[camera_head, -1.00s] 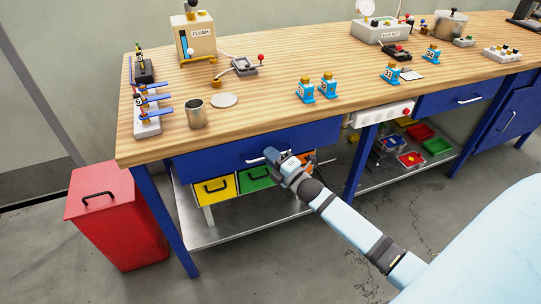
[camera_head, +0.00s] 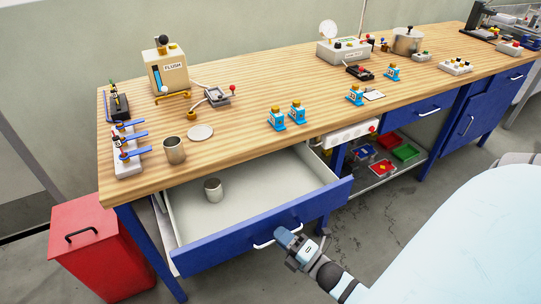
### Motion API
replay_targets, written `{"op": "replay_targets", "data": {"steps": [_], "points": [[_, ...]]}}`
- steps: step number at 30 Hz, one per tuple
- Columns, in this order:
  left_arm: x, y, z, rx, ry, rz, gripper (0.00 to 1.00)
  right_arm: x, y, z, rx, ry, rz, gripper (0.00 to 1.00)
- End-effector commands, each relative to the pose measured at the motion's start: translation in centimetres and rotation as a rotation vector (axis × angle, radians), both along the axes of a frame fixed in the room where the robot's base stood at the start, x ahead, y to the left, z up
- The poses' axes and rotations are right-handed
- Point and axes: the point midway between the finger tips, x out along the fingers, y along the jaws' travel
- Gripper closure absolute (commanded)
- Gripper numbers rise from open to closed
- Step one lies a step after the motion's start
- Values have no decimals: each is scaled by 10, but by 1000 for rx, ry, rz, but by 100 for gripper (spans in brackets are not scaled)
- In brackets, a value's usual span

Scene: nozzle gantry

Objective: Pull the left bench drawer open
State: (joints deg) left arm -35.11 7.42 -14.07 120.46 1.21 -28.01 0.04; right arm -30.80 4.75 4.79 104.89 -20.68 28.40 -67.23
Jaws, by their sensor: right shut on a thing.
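The left bench drawer (camera_head: 222,246) has a blue front and stands well out from under the wooden bench top. Its pale inside shows, with a metal cup (camera_head: 213,191) standing upright on the drawer floor. The drawer has a white bar handle (camera_head: 264,244) near the middle of its front. My right gripper (camera_head: 281,237) is at the right part of this handle and shut on it; its fingertips are partly hidden by the gripper body. My left gripper is not in view.
A red bin (camera_head: 98,250) stands on the floor left of the bench. The bench top (camera_head: 240,135) holds a metal cup (camera_head: 174,150), a flush unit (camera_head: 167,70) and several blue bottles. A white socket strip (camera_head: 347,134) hangs at the bench edge right of the drawer.

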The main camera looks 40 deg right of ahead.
Motion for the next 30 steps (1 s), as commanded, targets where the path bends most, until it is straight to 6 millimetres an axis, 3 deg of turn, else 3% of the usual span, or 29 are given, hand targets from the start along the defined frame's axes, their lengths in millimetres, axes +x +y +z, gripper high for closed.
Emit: {"op": "replay_targets", "data": {"steps": [3,9,23,24,27,30], "points": [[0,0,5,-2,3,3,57,-18,4,2,0,2,-2,100],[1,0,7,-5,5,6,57,-35,8,1,0,0,-1,100],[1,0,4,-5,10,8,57,-39,9,0,0,-2,0,100],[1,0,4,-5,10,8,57,-39,9,0,0,-2,0,85],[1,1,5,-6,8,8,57,-39,9,0,0,-2,0,63],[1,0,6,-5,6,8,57,-39,9,0,0,-2,0,63]]}}
